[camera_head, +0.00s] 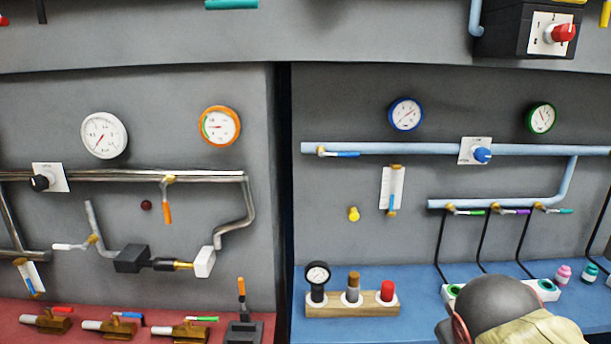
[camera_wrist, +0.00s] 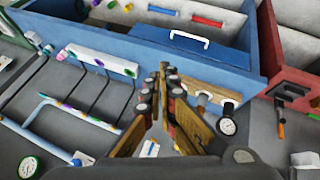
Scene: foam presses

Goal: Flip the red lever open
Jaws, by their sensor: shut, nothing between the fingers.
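A brass valve (camera_head: 47,322) with a red lever (camera_head: 62,309) lies on the red shelf at the lower left of the head view. The lever lies roughly flat along the top of the valve. The wrist view does not clearly show this valve. My gripper (camera_wrist: 164,68) is shut and empty in the wrist view, its brown fingers meeting in front of the blue bench edge. It is on the blue bench side, well apart from the red lever. In the head view only a grey part of my arm shows at the lower right; the fingers are hidden.
Valves with blue (camera_head: 130,315) and green (camera_head: 207,319) levers stand beside it. An orange-handled lever (camera_head: 241,287) stands upright to the right. A wooden block (camera_head: 345,310) with a gauge and plugs sits on the blue bench (camera_head: 418,285). Pipes and gauges line the grey wall.

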